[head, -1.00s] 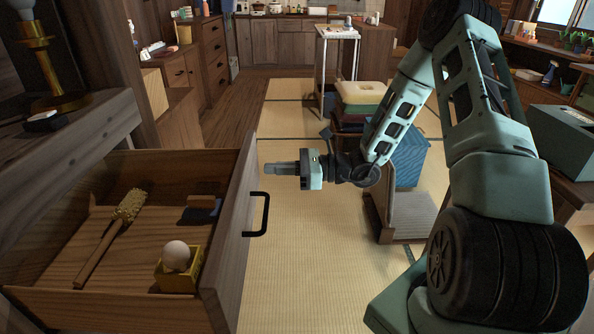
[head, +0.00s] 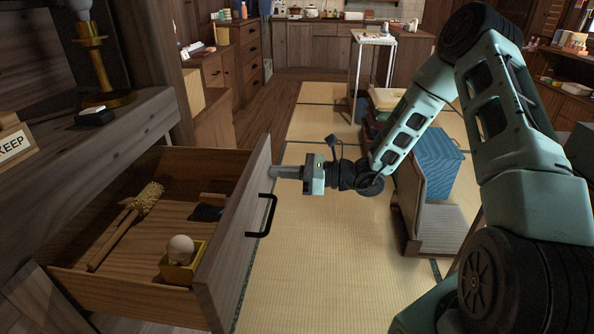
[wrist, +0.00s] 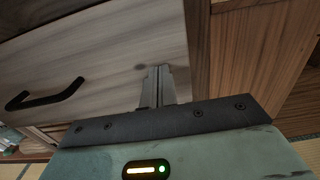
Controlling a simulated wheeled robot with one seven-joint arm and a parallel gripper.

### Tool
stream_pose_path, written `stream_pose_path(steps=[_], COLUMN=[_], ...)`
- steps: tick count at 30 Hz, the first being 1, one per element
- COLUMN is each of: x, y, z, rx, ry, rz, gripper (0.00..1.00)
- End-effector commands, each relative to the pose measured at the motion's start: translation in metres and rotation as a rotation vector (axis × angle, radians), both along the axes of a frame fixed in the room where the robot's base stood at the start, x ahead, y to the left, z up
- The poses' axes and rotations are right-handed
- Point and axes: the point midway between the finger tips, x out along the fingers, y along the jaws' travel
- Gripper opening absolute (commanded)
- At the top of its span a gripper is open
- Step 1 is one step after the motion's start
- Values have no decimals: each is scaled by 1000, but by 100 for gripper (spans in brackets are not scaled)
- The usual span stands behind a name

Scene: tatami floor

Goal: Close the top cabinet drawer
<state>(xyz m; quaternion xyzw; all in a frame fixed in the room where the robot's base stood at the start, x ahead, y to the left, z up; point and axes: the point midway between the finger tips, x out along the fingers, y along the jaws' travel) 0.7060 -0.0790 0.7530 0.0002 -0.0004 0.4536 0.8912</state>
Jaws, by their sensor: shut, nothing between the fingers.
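The top cabinet drawer (head: 232,246) stands pulled out at the left in the head view, with its black handle (head: 263,216) on the front panel. Inside lie a brush (head: 125,222), a dark-blue item (head: 207,213) and a yellow box (head: 182,270) with a pale ball (head: 180,249) in it. My gripper (head: 274,172) is shut and empty, its tips at the far upper part of the drawer front, beyond the handle. In the wrist view, my fingers (wrist: 157,86) point at the drawer front (wrist: 100,60), with the handle (wrist: 45,95) to the left. I cannot tell whether the tips touch it.
The cabinet top (head: 75,150) carries a brass lamp (head: 108,98), a small dark-and-white item (head: 95,116) and a "KEEP" sign (head: 14,146). A blue box (head: 440,165) and stacked things stand beyond my arm. Tatami floor (head: 310,270) is clear right of the drawer.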

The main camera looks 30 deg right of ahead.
Motion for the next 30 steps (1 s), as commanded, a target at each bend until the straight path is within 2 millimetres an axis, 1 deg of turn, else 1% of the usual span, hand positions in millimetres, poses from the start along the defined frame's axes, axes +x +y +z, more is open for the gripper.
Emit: stream_pose_path(steps=[1, 6, 18, 24, 30], x=[7, 34, 98, 122, 138], y=[12, 51, 138, 171, 191], z=[2, 2, 0, 0, 0], rx=[1, 2, 2, 1, 0], ry=[0, 0, -1, -1, 0], rz=[6, 7, 5, 3, 1], gripper=[0, 0, 0, 0, 0])
